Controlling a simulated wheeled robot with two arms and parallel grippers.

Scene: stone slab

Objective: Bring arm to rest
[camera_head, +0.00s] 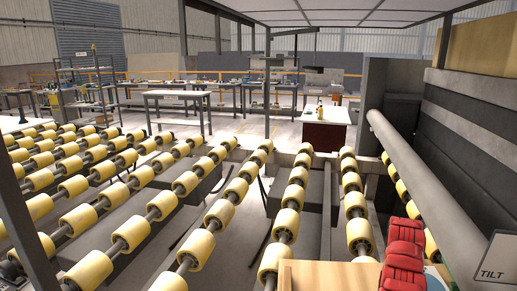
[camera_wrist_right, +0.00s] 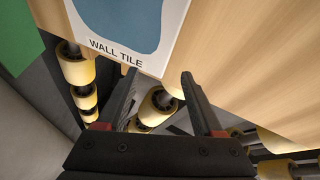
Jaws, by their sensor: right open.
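My right gripper (camera_wrist_right: 160,100) shows in the right wrist view with its two black fingers apart. Nothing is between the fingers except the view of a yellow roller beyond. A wooden surface (camera_wrist_right: 245,70) with a white label (camera_wrist_right: 118,50) reading "WALL TILE" lies close beyond the fingertips. A wooden surface (camera_head: 325,277) also shows at the bottom right of the head view. A red, glossy, segmented thing (camera_head: 405,245) appears over its right side; I cannot tell what it is. My left gripper is not in view.
Rows of yellow rollers (camera_head: 215,212) fill the foreground. A grey pipe (camera_head: 420,185) and a sign reading "TILT" (camera_head: 495,262) are at the right. A white table (camera_head: 178,97) and a workbench (camera_head: 325,117) stand farther back. A green thing (camera_wrist_right: 18,35) is at the wrist view's upper left.

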